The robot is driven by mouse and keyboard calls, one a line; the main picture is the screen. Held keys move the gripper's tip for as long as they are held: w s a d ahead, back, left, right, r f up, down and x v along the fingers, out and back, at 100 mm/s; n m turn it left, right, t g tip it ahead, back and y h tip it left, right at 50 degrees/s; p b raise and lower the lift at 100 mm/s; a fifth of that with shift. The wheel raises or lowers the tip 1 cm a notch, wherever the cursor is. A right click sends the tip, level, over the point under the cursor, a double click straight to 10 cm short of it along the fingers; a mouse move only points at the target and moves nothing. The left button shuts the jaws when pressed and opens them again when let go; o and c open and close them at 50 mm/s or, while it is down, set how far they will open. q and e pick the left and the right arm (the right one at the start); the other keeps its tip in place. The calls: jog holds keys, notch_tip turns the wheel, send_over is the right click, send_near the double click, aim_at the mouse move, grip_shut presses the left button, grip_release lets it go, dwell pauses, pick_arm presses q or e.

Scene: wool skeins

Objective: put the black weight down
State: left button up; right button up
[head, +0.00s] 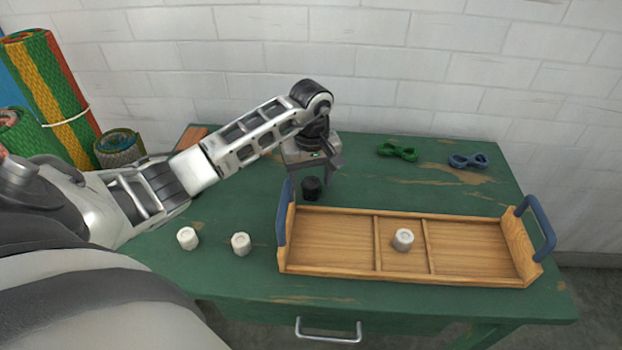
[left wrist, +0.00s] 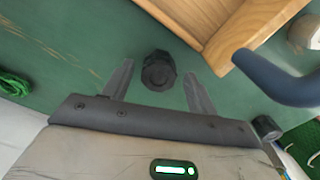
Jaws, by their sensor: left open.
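The black weight (head: 312,188) stands on the green table behind the left end of the wooden tray (head: 335,272), apart from it. My left gripper (head: 316,172) is right above the weight, pointing down. In the left wrist view the weight (left wrist: 158,71) shows between the two open fingers (left wrist: 158,85), with a gap on either side. My right gripper is not in view.
A white weight (head: 403,239) sits in the tray's middle compartment; two more, one (head: 187,238) and another (head: 241,243), stand left of the tray. Green (head: 398,151) and blue (head: 468,160) skeins lie at the back right. The tray's blue left handle (head: 284,212) rises close to my gripper.

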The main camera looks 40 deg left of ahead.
aim_at(311, 182)
pick_arm(q)
notch_tip(311, 182, up, 11)
jog(key=shift+o, duration=0.4)
jog(key=shift+r, duration=0.25)
notch_tip(311, 182, down, 12)
jog(key=n+b, duration=0.2)
jog(key=n, duration=0.7)
jog(key=shift+w+f, duration=0.1)
grip_shut()
